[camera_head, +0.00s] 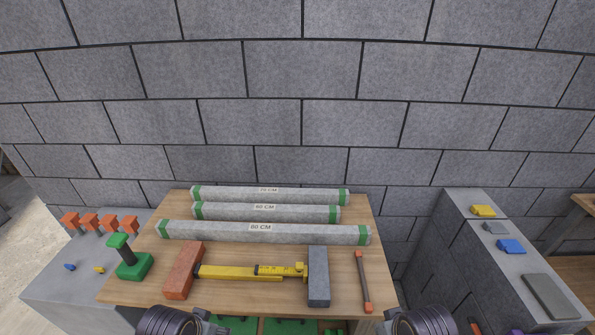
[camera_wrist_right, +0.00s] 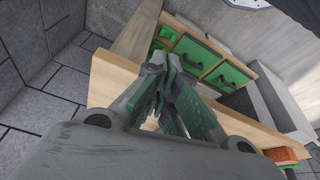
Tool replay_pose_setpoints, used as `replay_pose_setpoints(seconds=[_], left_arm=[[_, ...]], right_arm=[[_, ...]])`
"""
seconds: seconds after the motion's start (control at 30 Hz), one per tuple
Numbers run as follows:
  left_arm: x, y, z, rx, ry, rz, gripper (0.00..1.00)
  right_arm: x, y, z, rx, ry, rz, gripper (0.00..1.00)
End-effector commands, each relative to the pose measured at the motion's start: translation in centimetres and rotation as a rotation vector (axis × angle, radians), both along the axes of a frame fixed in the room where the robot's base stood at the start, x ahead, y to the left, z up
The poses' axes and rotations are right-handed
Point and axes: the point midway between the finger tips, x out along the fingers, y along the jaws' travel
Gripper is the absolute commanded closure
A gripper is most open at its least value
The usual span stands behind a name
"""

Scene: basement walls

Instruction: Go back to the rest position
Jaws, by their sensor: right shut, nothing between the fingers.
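My right gripper (camera_wrist_right: 158,68) shows in the right wrist view with its green-padded fingers together and nothing between them. It is in front of the workbench (camera_wrist_right: 120,72), clear of any object. In the head view only dark ribbed parts of my two arms show at the bottom edge, left and right of the middle. The fingers of my left gripper are outside the frame. The workbench top (camera_head: 225,300) lies just beyond my arms.
The bench holds several grey rods (camera_head: 262,232), a red brick (camera_head: 183,270), a yellow measuring tool (camera_head: 240,272), a grey block (camera_head: 318,276), a thin red-ended bar (camera_head: 362,280) and a green stand (camera_head: 132,262). Green drawers (camera_wrist_right: 228,76) are under the bench top. Block wall (camera_head: 300,120) stands behind.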

Motion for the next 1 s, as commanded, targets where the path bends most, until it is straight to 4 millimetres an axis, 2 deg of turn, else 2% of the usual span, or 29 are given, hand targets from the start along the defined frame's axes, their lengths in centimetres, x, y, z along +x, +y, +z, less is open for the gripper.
replay_pose_setpoints(seconds=[0.13,0.57,0.77,1.0], left_arm=[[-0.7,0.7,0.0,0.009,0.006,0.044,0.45],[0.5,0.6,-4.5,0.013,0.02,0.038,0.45],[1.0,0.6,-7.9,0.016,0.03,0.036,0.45],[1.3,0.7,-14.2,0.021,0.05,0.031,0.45]], right_arm=[[-0.8,-1.0,-0.1,-0.019,0.005,-0.021,1.0],[0.4,-0.9,-4.6,-0.021,0.018,-0.017,1.0],[0.9,-0.9,-7.9,-0.024,0.03,-0.014,1.0],[1.3,-1.0,-14.3,-0.029,0.049,-0.01,1.0]])
